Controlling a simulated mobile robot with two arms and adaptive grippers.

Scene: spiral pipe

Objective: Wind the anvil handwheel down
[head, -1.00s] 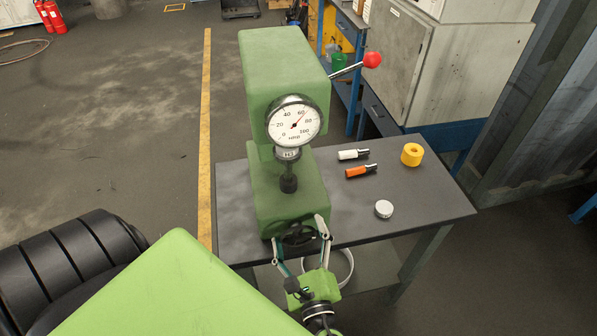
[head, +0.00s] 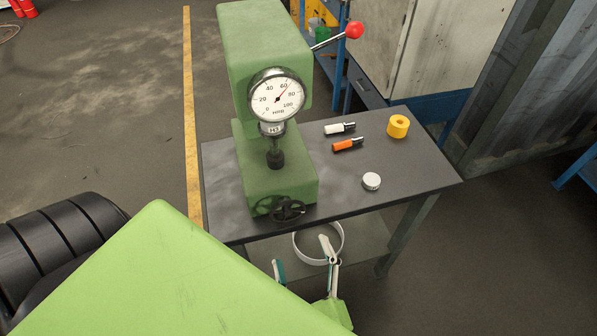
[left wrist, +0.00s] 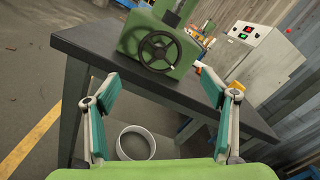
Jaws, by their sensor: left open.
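The green hardness tester (head: 265,110) stands on the dark table, its dial (head: 277,95) reading near 70. The black anvil handwheel (head: 287,210) is on the tester's front base, at the table's near edge. The dark anvil post (head: 275,158) stands above the base, below the tester's head. My left gripper (head: 303,262) is open and empty, below and in front of the handwheel, apart from it. In the left wrist view, the handwheel (left wrist: 158,50) shows whole, ahead of and above my spread fingers (left wrist: 160,115). My right gripper is not in view.
A white ring (head: 318,243) lies on the lower shelf. A red-knobbed lever (head: 354,30) sticks out right of the tester.

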